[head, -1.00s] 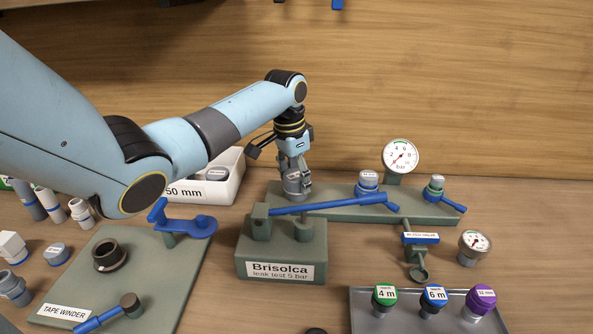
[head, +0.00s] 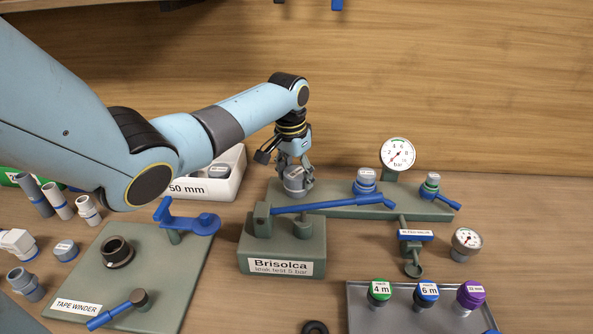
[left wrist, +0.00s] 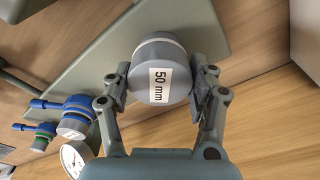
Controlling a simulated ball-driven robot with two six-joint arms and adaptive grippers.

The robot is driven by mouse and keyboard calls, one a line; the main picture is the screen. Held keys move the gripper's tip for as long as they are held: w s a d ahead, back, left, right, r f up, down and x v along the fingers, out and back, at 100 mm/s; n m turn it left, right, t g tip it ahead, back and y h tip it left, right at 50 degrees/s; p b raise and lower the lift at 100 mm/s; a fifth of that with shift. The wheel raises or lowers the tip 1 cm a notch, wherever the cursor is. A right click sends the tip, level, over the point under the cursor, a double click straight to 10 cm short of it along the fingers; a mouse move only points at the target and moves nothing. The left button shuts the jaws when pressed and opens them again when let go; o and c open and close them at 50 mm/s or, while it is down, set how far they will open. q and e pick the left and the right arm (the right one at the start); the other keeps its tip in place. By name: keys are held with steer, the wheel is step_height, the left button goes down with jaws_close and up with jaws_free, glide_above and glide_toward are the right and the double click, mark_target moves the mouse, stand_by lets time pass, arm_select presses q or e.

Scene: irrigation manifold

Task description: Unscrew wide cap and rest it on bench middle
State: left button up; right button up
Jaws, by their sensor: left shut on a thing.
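The wide cap (head: 296,184) is grey, with a "50 mm" label on top. It sits at the left end of the grey-green manifold base (head: 335,208). In the left wrist view the cap (left wrist: 160,62) shows large between the fingers, with a pale ring behind its rim. My left gripper (head: 294,172) reaches down from above and is shut on the cap's sides; its fingers also show in the left wrist view (left wrist: 160,85). Whether the cap is still on its thread cannot be told. My right gripper is not in view.
The Brisolca test block (head: 282,245) with a blue lever (head: 330,203) stands just in front. A white "50 mm" bin (head: 225,178) is behind left. Smaller fittings (head: 366,181) and a gauge (head: 398,155) stand right. Bare bench (head: 360,255) lies between block and tray (head: 400,322).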

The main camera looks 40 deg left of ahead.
arm_select(q)
steer(key=shift+r+n+p, duration=0.15)
steer(key=shift+n+p, duration=0.85)
steer(key=shift+n, duration=0.6)
steer(key=shift+n+y+p, duration=0.3)
steer(key=shift+n+p, duration=0.3)
steer(key=shift+p, duration=0.05)
steer(key=shift+n+p, duration=0.75)
steer(key=shift+n, duration=1.05)
